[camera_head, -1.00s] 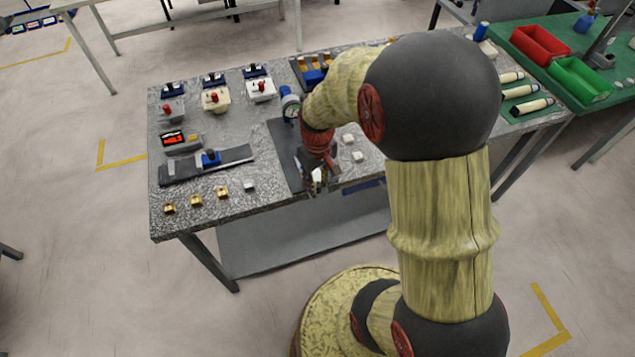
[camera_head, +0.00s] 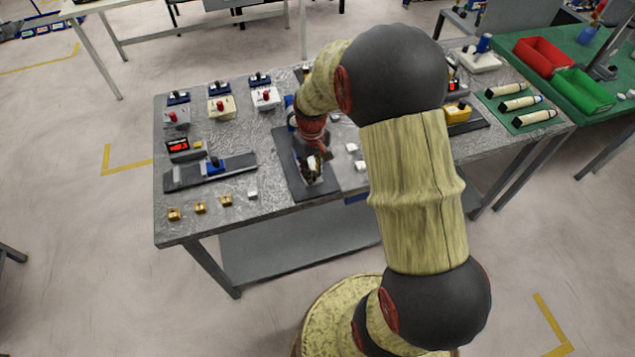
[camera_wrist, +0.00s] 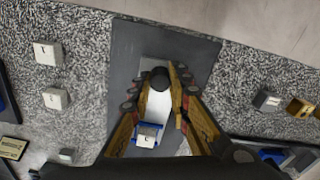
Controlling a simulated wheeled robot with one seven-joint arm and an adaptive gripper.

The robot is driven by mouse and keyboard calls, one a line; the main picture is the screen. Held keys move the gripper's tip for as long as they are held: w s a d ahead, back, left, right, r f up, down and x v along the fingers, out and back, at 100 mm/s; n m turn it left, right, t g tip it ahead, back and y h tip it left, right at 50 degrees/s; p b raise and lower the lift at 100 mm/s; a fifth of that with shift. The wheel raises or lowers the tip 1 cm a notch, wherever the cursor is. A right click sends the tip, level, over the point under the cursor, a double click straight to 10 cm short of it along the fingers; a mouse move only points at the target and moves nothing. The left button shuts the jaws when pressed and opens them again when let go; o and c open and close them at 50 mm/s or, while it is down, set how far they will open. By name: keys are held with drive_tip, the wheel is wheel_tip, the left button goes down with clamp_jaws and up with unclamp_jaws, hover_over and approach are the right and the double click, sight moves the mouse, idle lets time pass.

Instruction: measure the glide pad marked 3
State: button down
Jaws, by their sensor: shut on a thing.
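My gripper (camera_head: 313,170) is over the dark base plate (camera_head: 331,185) of the dial gauge stand, whose blue-rimmed dial (camera_head: 289,102) is mostly behind my arm. In the wrist view my gripper (camera_wrist: 161,78) has its fingers closed in on a small piece. A white piece (camera_wrist: 158,105) and a black round shape show between them; my fingers hide part of these, and I cannot read a 3. A blue and white part with a dark mark (camera_wrist: 148,139) shows farther down between the fingers. Two white marked pads (camera_wrist: 47,53) (camera_wrist: 55,98) lie beside the plate.
Several brass blocks (camera_head: 200,208) and a pale block (camera_head: 252,194) line the table's front left. A slide gauge with a blue slider (camera_head: 213,167) and a red display (camera_head: 178,147) stand behind them. Red and green bins (camera_head: 583,91) are at the right.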

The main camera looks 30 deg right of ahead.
drive_tip(key=w, duration=0.2)
drive_tip(key=w+d, duration=0.1)
drive_tip(key=w, duration=0.2)
drive_tip(key=shift+w+d+r+p, duration=0.1)
drive_tip(key=shift+w+d+p, duration=0.2)
drive_tip(key=shift+w+p, duration=0.1)
drive_tip(key=c, duration=1.9)
unclamp_jaws()
drive_tip(key=shift+w, duration=0.1)
drive_tip(key=shift+o, duration=1.2)
wheel_tip(320, 180, up, 12)
